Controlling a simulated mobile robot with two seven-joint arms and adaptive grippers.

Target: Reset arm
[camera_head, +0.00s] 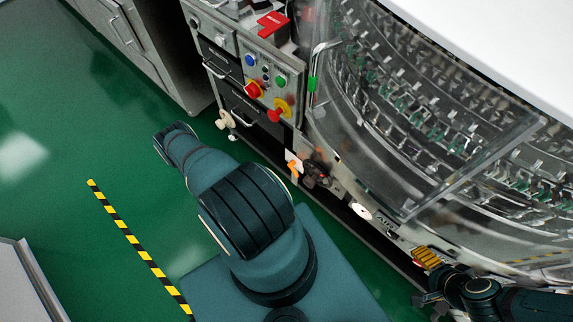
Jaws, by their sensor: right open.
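My right gripper (432,288) is at the lower right, low in front of the rotary washer (430,110). It is open, and nothing shows between its fingers. A ribbed yellow-gold piece (427,257) is right beside it; I cannot tell what this piece belongs to. My left arm fills the lower middle, bent, with one link pointing to the upper left. My left gripper does not show.
A steel cabinet (135,45) stands at upper left. Green floor is open at left, with a yellow-black stripe (135,245).

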